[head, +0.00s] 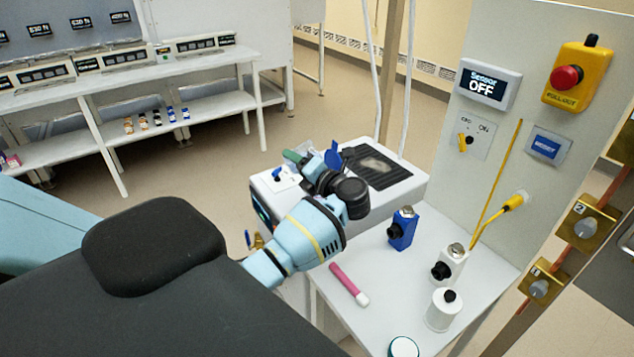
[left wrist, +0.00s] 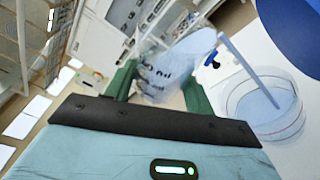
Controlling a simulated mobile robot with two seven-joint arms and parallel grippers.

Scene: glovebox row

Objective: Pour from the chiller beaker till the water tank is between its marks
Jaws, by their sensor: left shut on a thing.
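My left gripper (head: 296,158) is over the white chiller (head: 405,186), mostly hidden by my wrist in the head view. In the left wrist view its green fingers (left wrist: 160,86) are shut on a clear beaker (left wrist: 168,74) with dark print, which is tilted. A pale blue streak, apparently water, runs from the beaker's rim into the round clear water tank (left wrist: 254,128). Reddish lines ring the tank. Pale blue shows inside it, but I cannot tell the level against the marks. My right gripper is in neither view.
A raised blue lid (head: 334,155) is beside the gripper. A blue bottle (head: 403,229), white bottle (head: 451,262), white pot (head: 443,311) and pink tube (head: 349,284) are on the white bench. An upright panel carries a sensor display reading OFF (head: 487,85) and red stop button (head: 566,78).

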